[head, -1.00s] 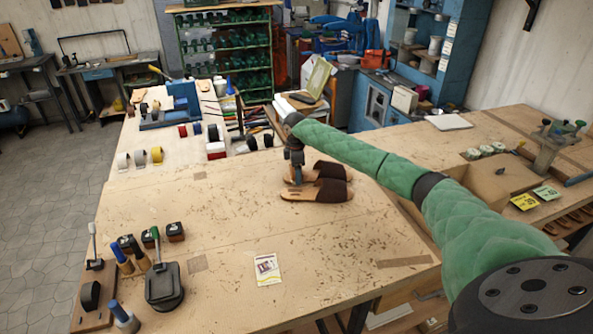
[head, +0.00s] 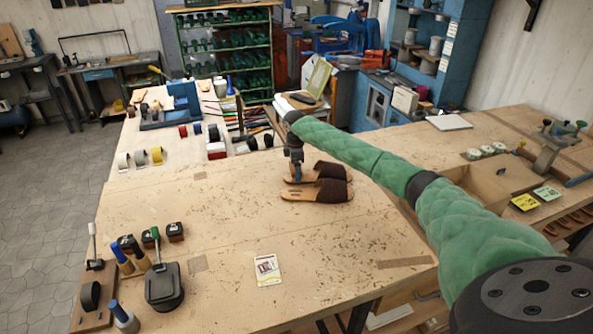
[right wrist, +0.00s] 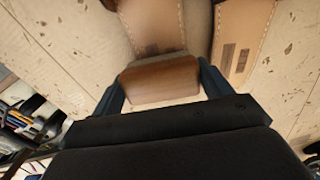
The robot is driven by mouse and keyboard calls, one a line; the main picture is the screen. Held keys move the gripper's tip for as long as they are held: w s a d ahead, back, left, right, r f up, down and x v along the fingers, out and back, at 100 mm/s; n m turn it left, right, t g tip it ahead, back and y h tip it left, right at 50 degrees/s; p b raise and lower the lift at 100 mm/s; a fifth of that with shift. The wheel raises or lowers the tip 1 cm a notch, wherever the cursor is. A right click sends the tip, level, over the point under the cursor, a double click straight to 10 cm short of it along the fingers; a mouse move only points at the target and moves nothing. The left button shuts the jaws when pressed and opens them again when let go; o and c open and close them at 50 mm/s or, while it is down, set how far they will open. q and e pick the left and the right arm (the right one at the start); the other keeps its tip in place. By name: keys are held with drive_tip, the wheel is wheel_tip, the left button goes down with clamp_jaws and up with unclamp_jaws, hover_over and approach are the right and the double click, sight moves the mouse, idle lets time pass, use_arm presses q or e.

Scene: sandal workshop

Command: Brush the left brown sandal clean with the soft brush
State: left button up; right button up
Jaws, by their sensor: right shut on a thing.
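Two brown sandals lie side by side on the bench, dark uppers to the right and bare tan heel ends to the left. The far one, the left sandal (head: 335,169), is partly hidden by my right gripper (head: 297,178); the near one is the right sandal (head: 318,192). In the right wrist view, my right gripper (right wrist: 160,90) is shut on a brown wooden block, the soft brush (right wrist: 158,79). The brush is over the heel end of the left sandal (right wrist: 153,25); its bristles are hidden, so contact cannot be told. The right sandal (right wrist: 240,40) lies beside it. My left gripper is out of view.
A printed card (head: 267,269) lies on the bench (head: 220,235). Tape rolls (head: 140,158) and tools stand behind. The bench around the sandals' left is clear.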

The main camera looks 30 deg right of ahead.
drive_tip(key=shift+w+d, duration=0.2)
drive_tip(key=shift+w, duration=0.15)
idle(0.7)
drive_tip(key=shift+s+a+p, duration=0.1)
drive_tip(key=shift+s+p, duration=0.1)
drive_tip(key=shift+p, duration=0.2)
drive_tip(key=shift+s+a+f+p, duration=0.1)
drive_tip(key=shift+s+a+p, duration=0.2)
drive_tip(key=shift+s+p, duration=0.25)
drive_tip(key=shift+s+a+p, duration=0.25)
drive_tip(key=shift+s+p, duration=0.15)
drive_tip(key=shift+s, duration=0.15)
